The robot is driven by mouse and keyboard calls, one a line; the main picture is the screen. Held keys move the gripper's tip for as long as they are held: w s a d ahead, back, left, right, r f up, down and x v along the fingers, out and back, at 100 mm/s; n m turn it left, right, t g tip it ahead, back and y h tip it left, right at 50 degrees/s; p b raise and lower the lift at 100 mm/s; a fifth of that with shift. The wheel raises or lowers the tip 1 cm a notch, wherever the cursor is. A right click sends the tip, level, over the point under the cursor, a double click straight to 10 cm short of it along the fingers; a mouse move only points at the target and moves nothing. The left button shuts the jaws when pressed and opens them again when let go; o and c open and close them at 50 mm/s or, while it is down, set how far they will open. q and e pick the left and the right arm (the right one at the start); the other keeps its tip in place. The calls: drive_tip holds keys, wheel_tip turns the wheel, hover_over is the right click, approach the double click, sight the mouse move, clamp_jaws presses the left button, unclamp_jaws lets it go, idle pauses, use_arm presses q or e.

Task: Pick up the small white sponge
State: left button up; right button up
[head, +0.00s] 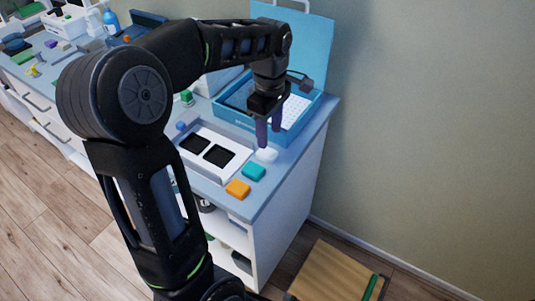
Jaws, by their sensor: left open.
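The small white sponge (267,155) lies on the blue-grey counter top, beside the right end of a white tray with two black recesses. My left gripper (268,140) points down just above the sponge, with its two purple-grey fingers apart. In this view the fingertips end close to the sponge's top edge. I cannot tell whether they touch it. My right gripper is not in view.
A teal block (254,172) and an orange block (238,189) lie in front of the sponge. The white tray (226,170) is to its left. An open blue case (296,126) stands behind. The counter's right edge is close by.

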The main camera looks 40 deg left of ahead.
sight(269, 153)
use_arm(q)
drive_tip(key=shift+f, duration=0.8)
drive_tip(key=shift+s+f+p, duration=0.2)
drive_tip(key=shift+f+p, duration=0.15)
drive_tip(key=shift+f, duration=2.3)
clamp_jaws()
